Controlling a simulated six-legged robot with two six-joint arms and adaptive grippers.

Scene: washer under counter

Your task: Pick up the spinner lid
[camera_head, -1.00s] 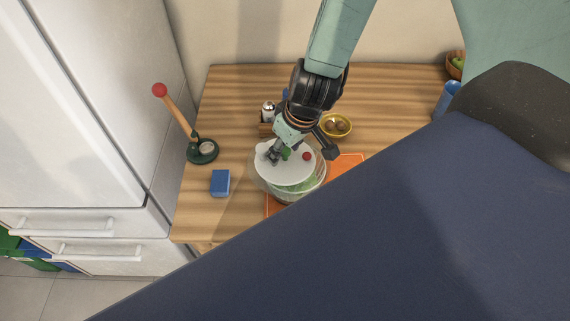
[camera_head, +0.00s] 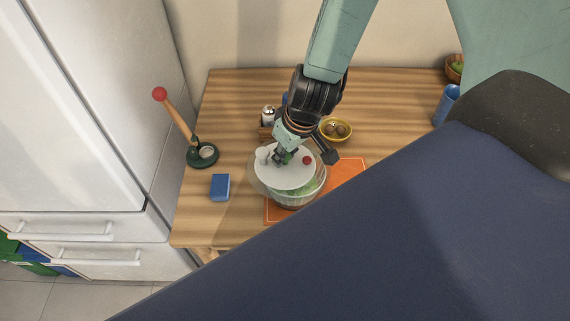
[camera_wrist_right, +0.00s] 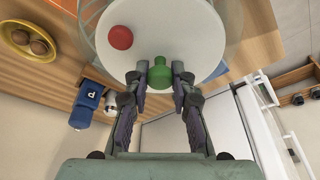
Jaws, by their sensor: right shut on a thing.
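The spinner lid (camera_head: 285,177) is a white disc with a green knob and a red button. My right gripper (camera_head: 283,157) is shut on the lid's green knob, with one finger on each side of it in the right wrist view (camera_wrist_right: 160,80). The lid is over the clear salad spinner bowl (camera_head: 299,200), which has green contents and stands on an orange mat (camera_head: 345,172). The lid sits off-centre toward the upper left of the bowl and looks raised above it; the exact gap is unclear. My left gripper is out of view.
On the wooden counter (camera_head: 230,115) are a blue block (camera_head: 220,186), a green-based stand with a red-tipped handle (camera_head: 175,117), a shaker (camera_head: 268,116), and a yellow bowl (camera_head: 349,130). A blue cup (camera_head: 446,104) stands at right. A white fridge (camera_head: 75,110) borders the left.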

